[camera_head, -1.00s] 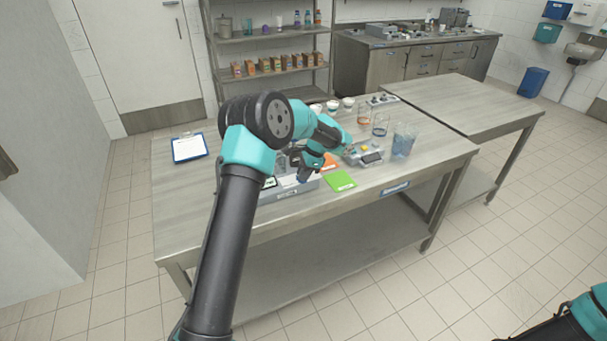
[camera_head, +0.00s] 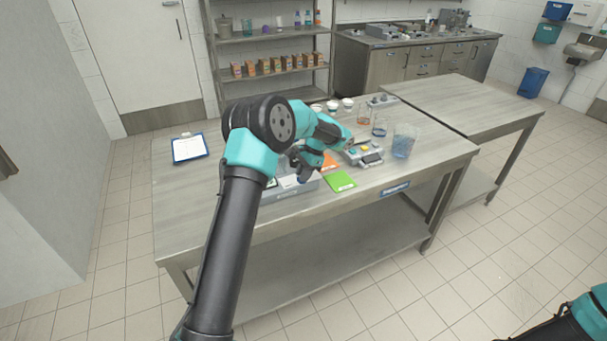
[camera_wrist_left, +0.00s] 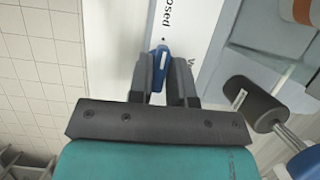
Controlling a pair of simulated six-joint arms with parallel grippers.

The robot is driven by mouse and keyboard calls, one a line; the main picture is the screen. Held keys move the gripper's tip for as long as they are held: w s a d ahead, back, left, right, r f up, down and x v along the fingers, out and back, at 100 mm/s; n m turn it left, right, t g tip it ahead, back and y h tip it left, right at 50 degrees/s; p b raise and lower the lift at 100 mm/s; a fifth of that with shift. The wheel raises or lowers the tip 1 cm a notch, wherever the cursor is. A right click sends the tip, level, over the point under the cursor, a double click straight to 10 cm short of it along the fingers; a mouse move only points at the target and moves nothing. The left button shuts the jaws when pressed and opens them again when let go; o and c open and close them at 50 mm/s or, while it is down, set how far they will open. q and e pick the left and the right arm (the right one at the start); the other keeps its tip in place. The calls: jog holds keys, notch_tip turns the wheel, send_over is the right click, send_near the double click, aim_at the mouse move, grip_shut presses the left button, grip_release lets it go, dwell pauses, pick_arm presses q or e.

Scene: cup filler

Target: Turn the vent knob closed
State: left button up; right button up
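The vent knob (camera_wrist_left: 162,62) is blue with a white stripe. It shows in the left wrist view on a white panel (camera_wrist_left: 176,32), just below printed text whose visible letters read "osed". The stripe runs nearly up and down the picture, toward that text. My left gripper (camera_wrist_left: 163,86) has its two dark fingers on either side of the knob, seemingly touching it, so it looks shut on it. In the head view my left gripper (camera_head: 302,172) is over the grey box (camera_head: 290,192) at the table's front; the knob is hidden there. Only part of my right arm shows, without its gripper.
A dark cylinder (camera_wrist_left: 254,103) on a metal stem stands right of the fingers. On the table (camera_head: 190,215) are a green card (camera_head: 341,181), an orange card (camera_head: 329,160), a grey device with buttons (camera_head: 372,158), beakers (camera_head: 404,142) and a clipboard (camera_head: 189,148).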

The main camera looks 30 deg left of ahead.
pick_arm(q)
jog(key=o, duration=0.3)
jog(key=shift+r, duration=0.1)
jog(key=v, duration=1.7)
jog(key=shift+w+d, duration=0.1)
jog(key=shift+w, duration=0.05)
